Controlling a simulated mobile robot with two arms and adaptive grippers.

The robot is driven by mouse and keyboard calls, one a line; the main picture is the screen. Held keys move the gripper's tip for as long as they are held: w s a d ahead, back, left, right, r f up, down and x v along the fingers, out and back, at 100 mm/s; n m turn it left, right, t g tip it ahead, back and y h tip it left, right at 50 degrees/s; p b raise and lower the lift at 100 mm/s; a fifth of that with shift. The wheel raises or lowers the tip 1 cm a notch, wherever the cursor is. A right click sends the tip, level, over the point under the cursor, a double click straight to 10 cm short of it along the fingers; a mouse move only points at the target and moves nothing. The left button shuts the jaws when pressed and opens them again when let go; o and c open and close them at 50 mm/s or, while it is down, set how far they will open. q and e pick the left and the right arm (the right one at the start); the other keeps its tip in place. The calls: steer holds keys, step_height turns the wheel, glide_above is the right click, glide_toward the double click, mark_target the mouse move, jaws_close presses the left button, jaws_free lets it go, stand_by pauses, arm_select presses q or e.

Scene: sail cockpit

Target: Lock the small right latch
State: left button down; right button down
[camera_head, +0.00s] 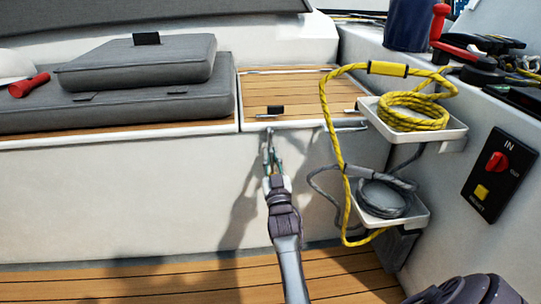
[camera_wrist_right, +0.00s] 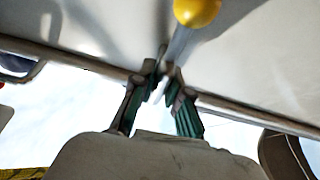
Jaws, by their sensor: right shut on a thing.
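My right gripper (camera_head: 270,148) is in front of the white wall just below the front edge of the wooden locker lid (camera_head: 290,90). Its fingers are shut on a small thin metal piece (camera_head: 269,131) at that edge, which looks like the small latch. The fingers hide most of it, so I cannot tell whether it is locked. In the right wrist view, the green-grey fingers (camera_wrist_right: 163,80) meet at the edge, close to a yellow ball-like thing (camera_wrist_right: 197,10). My left gripper is not in view.
A black fitting (camera_head: 276,110) sits on the lid. To the right, a yellow rope (camera_head: 410,108) lies in a white upper tray (camera_head: 452,131) and hangs down past a lower tray (camera_head: 415,216) with grey rope. Grey cushions (camera_head: 140,95) lie left. A switch panel (camera_head: 497,175) is far right.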

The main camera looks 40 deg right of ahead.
mark_target(271, 149)
steer(key=shift+f+m+g+h, duration=0.1)
steer(key=shift+m+g+h, duration=0.2)
steer(key=shift+m, duration=0.4)
steer(key=c, duration=1.2)
jaws_free()
step_height(271, 149, up, 10)
steer(key=shift+r, duration=0.1)
